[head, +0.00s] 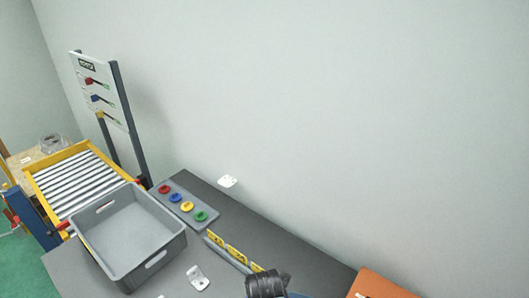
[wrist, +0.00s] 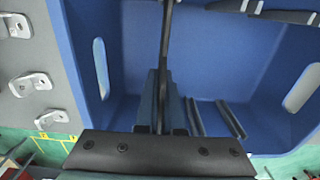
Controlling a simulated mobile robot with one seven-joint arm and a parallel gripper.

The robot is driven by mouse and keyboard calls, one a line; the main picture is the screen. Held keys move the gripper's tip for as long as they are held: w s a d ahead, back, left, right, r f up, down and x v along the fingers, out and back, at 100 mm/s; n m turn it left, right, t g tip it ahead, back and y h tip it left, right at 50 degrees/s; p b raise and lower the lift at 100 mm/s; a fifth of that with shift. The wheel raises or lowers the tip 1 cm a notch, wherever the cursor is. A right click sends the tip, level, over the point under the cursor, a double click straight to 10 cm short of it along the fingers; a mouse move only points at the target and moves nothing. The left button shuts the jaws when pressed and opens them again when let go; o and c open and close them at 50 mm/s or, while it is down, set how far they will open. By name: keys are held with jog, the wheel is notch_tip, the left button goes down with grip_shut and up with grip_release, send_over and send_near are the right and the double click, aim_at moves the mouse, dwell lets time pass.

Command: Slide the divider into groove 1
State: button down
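In the wrist view my gripper (wrist: 161,100) is shut on a thin dark divider (wrist: 166,40), seen nearly edge-on. The divider stretches from between the fingers to the top of the picture. It is over the open blue crate (wrist: 120,35), whose end walls have slotted handle holes. Short dark ribs (wrist: 231,120) show in the crate to the right of the fingers, and more dark strips (wrist: 285,16) show at the top right. I cannot tell which groove is groove 1, or whether the divider touches one. Any ribs behind the fingers are hidden.
In the head view an empty grey bin (head: 128,235) stands beside a roller conveyor (head: 75,182). A panel with coloured round pieces (head: 184,204) and a metal bracket (head: 198,278) are on the dark bench. An orange box (head: 380,285) is at the lower right. Brackets (wrist: 30,83) show left of the crate.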

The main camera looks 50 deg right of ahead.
jog(key=shift+f+b, duration=0.35)
jog(key=shift+f, duration=0.2)
jog(key=c, duration=1)
grip_release()
jog(key=shift+o, duration=0.2)
jog(key=shift+r, duration=0.1)
notch_tip(320, 180, up, 12)
jog(key=shift+f, duration=0.1)
jog(key=shift+r+p, duration=0.35)
jog(key=shift+r, duration=0.25)
